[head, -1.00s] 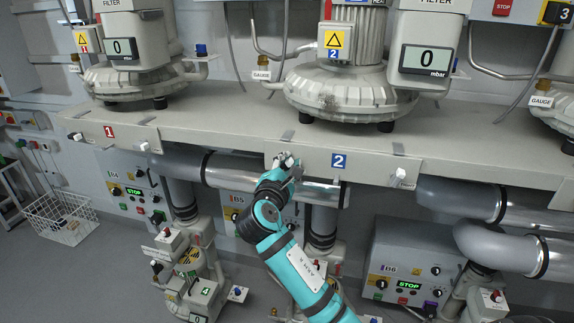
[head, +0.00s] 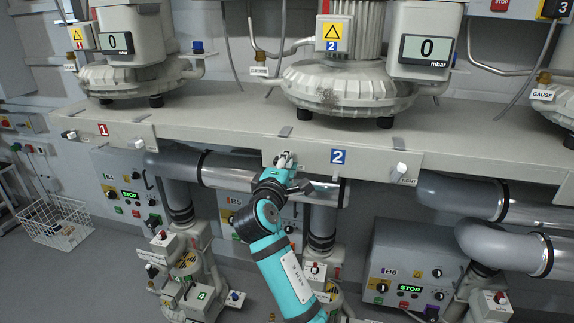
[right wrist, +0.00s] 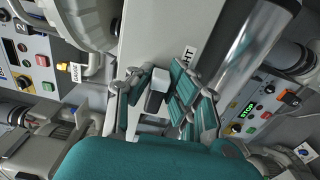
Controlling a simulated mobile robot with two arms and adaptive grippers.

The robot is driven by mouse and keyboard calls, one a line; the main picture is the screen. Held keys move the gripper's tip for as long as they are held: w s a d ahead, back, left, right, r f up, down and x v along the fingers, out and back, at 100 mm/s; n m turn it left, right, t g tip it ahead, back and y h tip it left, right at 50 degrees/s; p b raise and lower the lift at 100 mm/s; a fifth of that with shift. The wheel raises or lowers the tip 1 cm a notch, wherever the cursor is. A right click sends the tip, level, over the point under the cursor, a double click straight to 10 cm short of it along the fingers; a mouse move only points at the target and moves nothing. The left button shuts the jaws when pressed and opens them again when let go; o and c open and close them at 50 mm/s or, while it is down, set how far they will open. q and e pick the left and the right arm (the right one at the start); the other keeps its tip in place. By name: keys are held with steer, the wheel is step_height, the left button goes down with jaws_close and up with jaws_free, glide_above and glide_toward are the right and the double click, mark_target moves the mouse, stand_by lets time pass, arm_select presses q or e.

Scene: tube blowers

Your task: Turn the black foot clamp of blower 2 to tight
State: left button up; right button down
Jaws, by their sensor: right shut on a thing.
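Blower 2 (head: 340,88) stands on the long shelf, with its front plate (head: 312,156) marked 2 below it. My right gripper (head: 284,162) is at the left end of that plate. In the right wrist view a small clamp handle (right wrist: 157,88), dark with a pale top, sits between the fingers of my right gripper (right wrist: 155,97), which is shut on it. A partly hidden label ending in HT (right wrist: 190,53) is near the handle. In the head view my gripper hides most of the handle. My left gripper is not in view.
A white handle (head: 399,170) with a TIGHT label is at the right end of the plate. Plate 1 (head: 125,133) is to the left. A grey pipe (head: 235,170) runs under the shelf close to my arm. Control box B6 (head: 415,268) stands below right.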

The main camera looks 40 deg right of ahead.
steer(key=shift+r, duration=0.1)
steer(key=c, duration=1.3)
jaws_free()
steer(key=v, duration=1.2)
steer(key=shift+s, duration=0.1)
